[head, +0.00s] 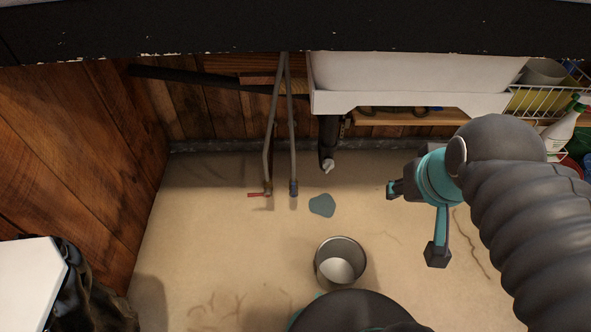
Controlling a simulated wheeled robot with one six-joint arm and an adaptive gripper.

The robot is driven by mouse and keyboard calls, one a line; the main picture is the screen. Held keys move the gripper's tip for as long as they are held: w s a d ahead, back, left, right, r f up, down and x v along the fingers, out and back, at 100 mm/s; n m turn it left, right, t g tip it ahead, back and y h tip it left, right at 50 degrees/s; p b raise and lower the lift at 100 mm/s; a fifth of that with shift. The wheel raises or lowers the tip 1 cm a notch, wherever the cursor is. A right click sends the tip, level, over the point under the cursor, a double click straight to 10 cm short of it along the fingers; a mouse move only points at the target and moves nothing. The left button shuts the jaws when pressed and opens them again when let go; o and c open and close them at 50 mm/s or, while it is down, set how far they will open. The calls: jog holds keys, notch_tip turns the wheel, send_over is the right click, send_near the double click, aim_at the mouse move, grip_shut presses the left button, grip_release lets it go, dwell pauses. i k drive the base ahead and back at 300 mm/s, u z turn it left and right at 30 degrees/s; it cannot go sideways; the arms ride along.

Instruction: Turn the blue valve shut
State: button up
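Two grey pipes run down from under the sink to near the floor. A small blue valve (293,188) sits at the lower end of the right pipe. It is too small to tell how its handle is turned. A red-handled valve (259,194) sits at the end of the left pipe, its handle pointing left. My gripper (415,221) is right of the blue valve and well apart from it. Its two fingers are spread wide, with nothing between them.
A blue-grey puddle (322,205) lies on the floor right of the blue valve. A metal bucket (340,240) stands nearer me. A dark drain pipe (327,140) hangs under the white sink (410,72). A wooden wall (75,140) is left; a wire rack with bottles (560,130) is right.

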aim_at(293, 193)
jog(key=z, duration=0.8)
jog(key=k, duration=1.35)
jog(key=u, duration=0.4)
jog(key=i, duration=0.5)
jog(key=u, duration=0.05)
